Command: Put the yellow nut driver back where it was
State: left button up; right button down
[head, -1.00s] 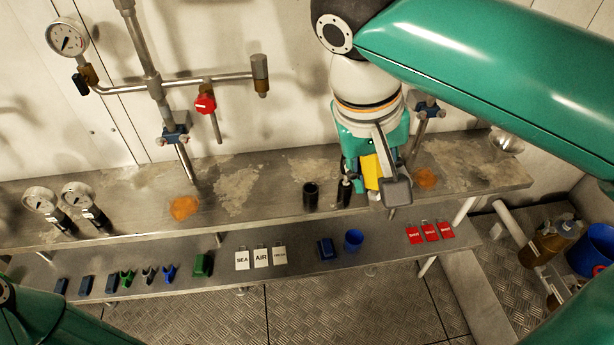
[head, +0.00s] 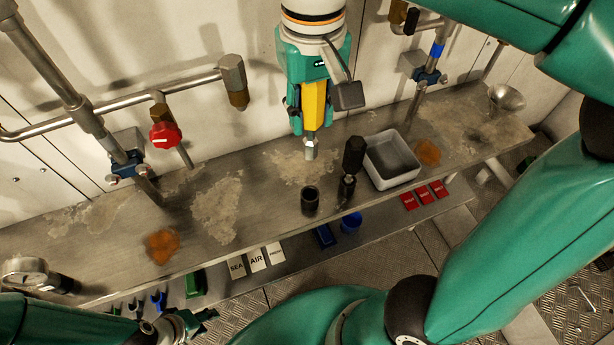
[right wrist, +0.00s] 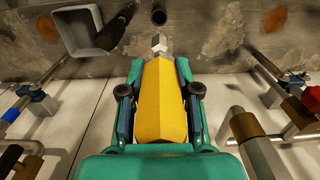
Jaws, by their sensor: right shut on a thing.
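The yellow nut driver (head: 314,103) hangs upright, its silver socket end (head: 310,149) pointing down. My right gripper (head: 309,118) is shut on its yellow handle, which also shows in the right wrist view (right wrist: 163,105). The socket end appears above the bench and apart from it. A black round holder (head: 310,200) with an open, dark top stands in front of it, nearer the bench's front edge; it shows in the right wrist view (right wrist: 159,15) beyond the socket tip. My left gripper (head: 203,317) is low at the left; its fingers are too small to read.
A black-handled tool (head: 353,158) stands upright right of the holder, beside a grey square tray (head: 393,160). A red-knobbed valve (head: 165,135) and pipes line the wall.

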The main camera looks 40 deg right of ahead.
aim_at(312, 138)
notch_tip(312, 138, down, 17)
jog(key=b, duration=0.2)
jog(key=shift+r+b, duration=0.1)
jog(key=shift+b, duration=0.3)
jog(key=shift+s, duration=0.1)
jog(key=c, duration=0.9)
grip_release()
jog(key=shift+o, duration=0.4)
notch_tip(312, 138, up, 12)
jog(key=shift+r+p, duration=0.1)
jog(key=shift+p, duration=1.05)
jog(key=shift+d, duration=0.1)
